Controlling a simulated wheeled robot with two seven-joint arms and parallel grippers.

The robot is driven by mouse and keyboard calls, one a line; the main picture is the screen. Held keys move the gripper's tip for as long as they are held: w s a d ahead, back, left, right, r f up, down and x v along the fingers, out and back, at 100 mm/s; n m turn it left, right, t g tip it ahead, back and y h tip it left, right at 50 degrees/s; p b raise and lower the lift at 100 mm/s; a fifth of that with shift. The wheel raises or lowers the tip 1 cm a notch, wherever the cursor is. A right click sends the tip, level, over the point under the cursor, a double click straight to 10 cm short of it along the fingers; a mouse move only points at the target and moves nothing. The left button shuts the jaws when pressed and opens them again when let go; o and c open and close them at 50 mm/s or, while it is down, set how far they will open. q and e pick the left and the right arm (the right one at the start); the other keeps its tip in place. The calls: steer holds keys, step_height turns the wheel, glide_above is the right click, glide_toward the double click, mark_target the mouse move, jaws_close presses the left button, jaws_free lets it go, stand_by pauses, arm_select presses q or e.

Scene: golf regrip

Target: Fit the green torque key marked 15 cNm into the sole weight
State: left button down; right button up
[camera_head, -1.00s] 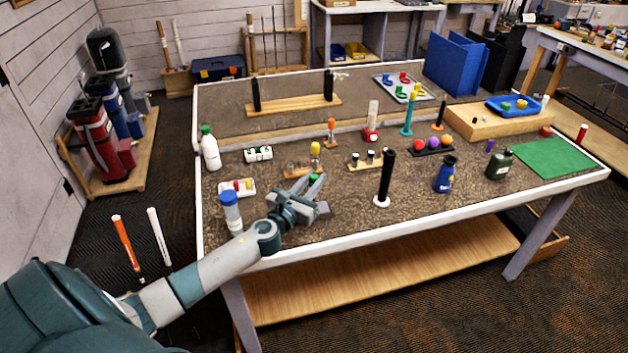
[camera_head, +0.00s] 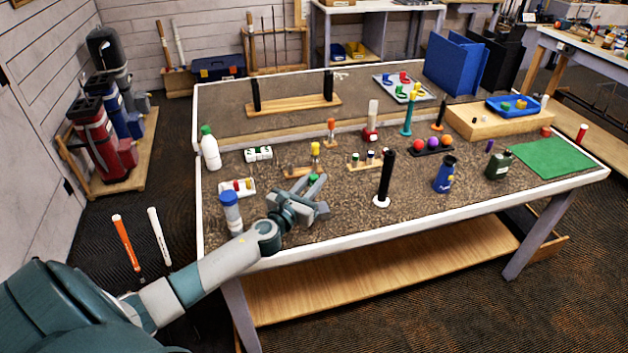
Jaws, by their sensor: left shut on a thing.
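My left gripper (camera_head: 312,186) is low over the near part of the brown-topped bench, left of the upright black grip. It is shut on a small green thing (camera_head: 314,178), which looks like the green torque key; its marking is too small to read. The gripper hides most of it. A small wooden stand with a yellow-topped piece (camera_head: 315,149) is just behind the gripper. A wooden rack (camera_head: 366,166) with several small coloured pieces is to its right. I cannot make out the sole weight. My right gripper is not in view.
A blue-capped bottle (camera_head: 231,212) stands close left of the gripper, with a white tray (camera_head: 238,188) behind it. The black grip (camera_head: 386,178) stands upright on the right. A blue bottle (camera_head: 444,176) and a green mat (camera_head: 552,157) are farther right. Bare bench lies in front.

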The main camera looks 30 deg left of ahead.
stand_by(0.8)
arm_select(q)
steer(key=shift+f, duration=0.25)
steer(key=shift+f+b, duration=0.65)
steer(key=shift+b, duration=0.15)
steer(key=c, duration=1.5)
jaws_free()
steer(key=shift+s, duration=0.15)
steer(key=shift+s+d+b, duration=0.25)
steer(key=shift+s+b, duration=0.5)
steer(key=shift+s, duration=2.1)
steer(key=shift+s+d+b, duration=0.2)
steer(key=shift+s+b, duration=0.55)
steer(key=shift+s, duration=2.1)
steer(key=shift+s+d+b, duration=0.25)
steer(key=shift+s+b, duration=0.5)
steer(key=shift+s, duration=2.1)
